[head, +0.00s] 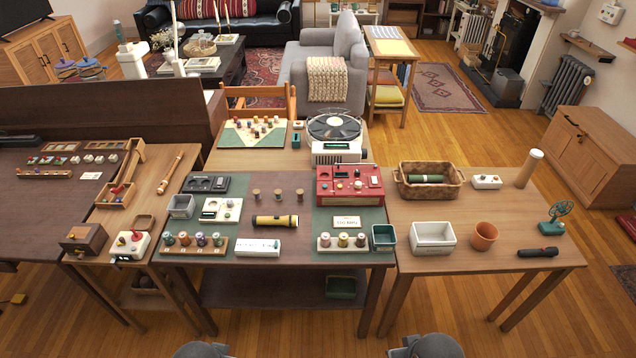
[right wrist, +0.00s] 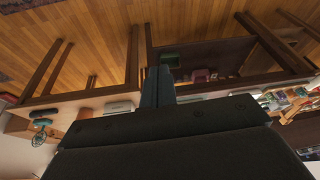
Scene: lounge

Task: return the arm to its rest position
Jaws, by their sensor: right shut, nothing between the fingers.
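My right gripper (right wrist: 157,82) shows in the right wrist view as a dark narrow pair of fingers closed together, with nothing held between them. It points toward the tables, which appear upside down in that view, and looks apart from them. In the head view neither gripper is visible. Only grey rounded parts of my own arms show at the bottom edge. My left gripper is in no view.
The right table (head: 461,262) holds a white bin (head: 432,238), a terracotta pot (head: 484,236) and a wicker basket (head: 404,188). Wooden floor lies in front.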

